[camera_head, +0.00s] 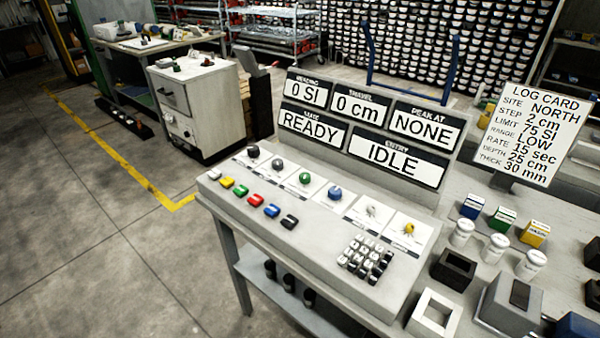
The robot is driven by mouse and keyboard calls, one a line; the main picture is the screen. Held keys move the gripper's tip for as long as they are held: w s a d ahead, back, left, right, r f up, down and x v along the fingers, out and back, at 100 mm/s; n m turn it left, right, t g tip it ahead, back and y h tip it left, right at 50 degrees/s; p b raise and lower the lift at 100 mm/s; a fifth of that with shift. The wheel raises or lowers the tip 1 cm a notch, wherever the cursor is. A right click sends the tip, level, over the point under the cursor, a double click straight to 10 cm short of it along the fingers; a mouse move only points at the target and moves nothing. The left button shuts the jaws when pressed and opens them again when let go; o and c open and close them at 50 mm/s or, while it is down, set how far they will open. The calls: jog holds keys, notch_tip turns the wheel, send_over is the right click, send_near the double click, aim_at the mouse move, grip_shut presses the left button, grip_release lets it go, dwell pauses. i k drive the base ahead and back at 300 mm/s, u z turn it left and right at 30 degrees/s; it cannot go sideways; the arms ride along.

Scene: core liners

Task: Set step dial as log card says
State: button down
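The log card (536,135) stands at the right on the bench. It reads SITE NORTH, STEP 2 cm, LIMIT 75 SI, RANGE LOW, RATE 15 sec, DEPTH 25 cm, THICK 30 mm. On the sloped console (330,235) is a row of knobs: a black knob (253,151), a grey knob (278,163), a green knob (305,177) and a blue knob (335,192). A pale switch (371,210) and a yellow switch (409,228) follow. Their labels and settings are too small to read, so I cannot tell which is the step dial. My gripper is not in view.
The display panel (365,170) shows 0 SI, 0 cm, NONE, READY and IDLE. Coloured buttons (255,200) line the console's front left, with a keypad (365,258) at right. White jars (497,248), small coloured boxes (503,219) and an open black box (453,271) crowd the right bench. Floor at left is clear.

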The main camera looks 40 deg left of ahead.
aim_at(278, 164)
jog(key=u, duration=1.2)
